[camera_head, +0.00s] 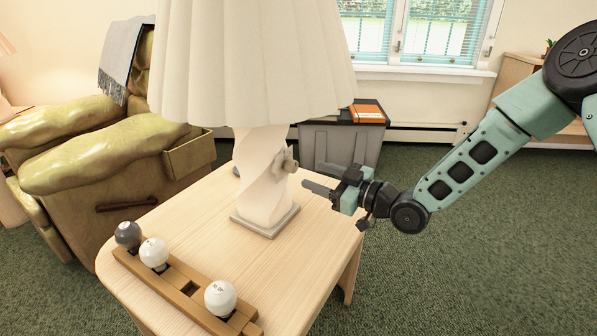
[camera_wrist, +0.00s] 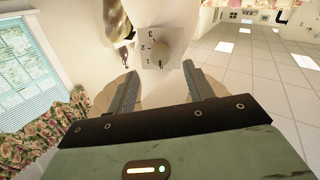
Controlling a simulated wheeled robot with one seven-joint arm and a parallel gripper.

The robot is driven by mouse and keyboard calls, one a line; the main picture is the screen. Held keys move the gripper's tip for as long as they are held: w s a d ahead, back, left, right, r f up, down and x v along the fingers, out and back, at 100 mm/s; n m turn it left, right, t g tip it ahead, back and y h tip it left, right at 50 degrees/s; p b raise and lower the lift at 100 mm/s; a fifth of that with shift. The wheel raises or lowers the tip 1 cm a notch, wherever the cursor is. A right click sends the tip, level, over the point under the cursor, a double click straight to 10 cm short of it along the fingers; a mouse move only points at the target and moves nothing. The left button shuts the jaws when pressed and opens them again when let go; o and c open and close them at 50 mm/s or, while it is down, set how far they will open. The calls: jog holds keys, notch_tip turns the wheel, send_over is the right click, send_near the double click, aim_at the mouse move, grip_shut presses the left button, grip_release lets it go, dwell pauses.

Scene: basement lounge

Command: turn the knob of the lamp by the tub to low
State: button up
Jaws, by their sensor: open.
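The lamp has a cream pleated shade (camera_head: 250,60) and a pale twisted base (camera_head: 262,180) on a square foot, standing on the wooden table. Its knob (camera_head: 290,165) sticks out from the right side of the base. In the wrist view the round knob (camera_wrist: 166,54) sits on a pale plate (camera_wrist: 150,33) marked 1, 2 and 3. A small dark mark shows at the knob's lower edge; I cannot tell its exact setting. My gripper (camera_head: 316,178) is open and empty, just right of the knob and apart from it. In the wrist view its fingertips (camera_wrist: 159,71) lie either side below the knob.
A wooden rack (camera_head: 188,287) with one dark and two white bulbs lies on the table (camera_head: 205,210). A grey tub (camera_head: 345,148) with an orange book (camera_head: 367,112) on top stands behind. A green armchair (camera_head: 90,165) is at left. Carpet at right is clear.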

aim_at(296, 168)
jog(key=x, duration=0.6)
jog(key=shift+w+a+b, duration=0.1)
jog(key=shift+a+b, duration=0.05)
jog(key=shift+b, duration=0.2)
jog(key=c, duration=1)
jog(key=shift+m, duration=0.3)
jog(key=m+p, duration=0.2)
jog(key=m, duration=0.1)
jog(key=shift+r+m+p, duration=0.1)
jog(key=shift+m+p, duration=0.2)
jog(key=m+p, duration=0.2)
jog(key=m, duration=0.3)
jog(key=shift+m, duration=0.3)
